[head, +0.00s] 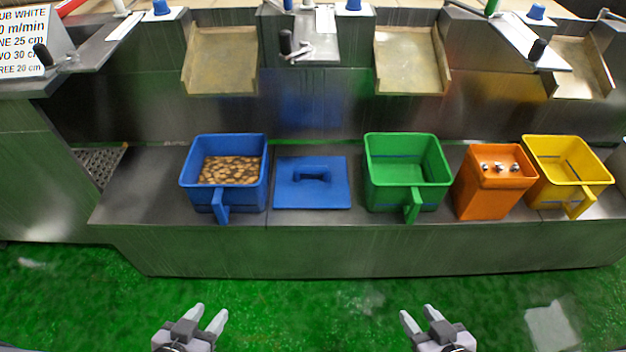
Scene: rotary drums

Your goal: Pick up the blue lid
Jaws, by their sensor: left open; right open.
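The blue lid (330,195) lies flat on the metal bench, with a raised handle (312,173) on its top. It sits between a blue bin and a green bin. My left gripper (208,314) is open and empty, low in the head view, in front of and below the bench, to the left of the lid. My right gripper (418,316) is open and empty, also low in the view, to the right of the lid. Both are well apart from the lid.
The blue bin (221,203) holds brown pieces. The green bin (388,200), orange container (483,199) and yellow bin (541,190) stand to the right on the bench (330,250). Metal chutes (409,60) hang behind. The green floor (310,310) in front is clear.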

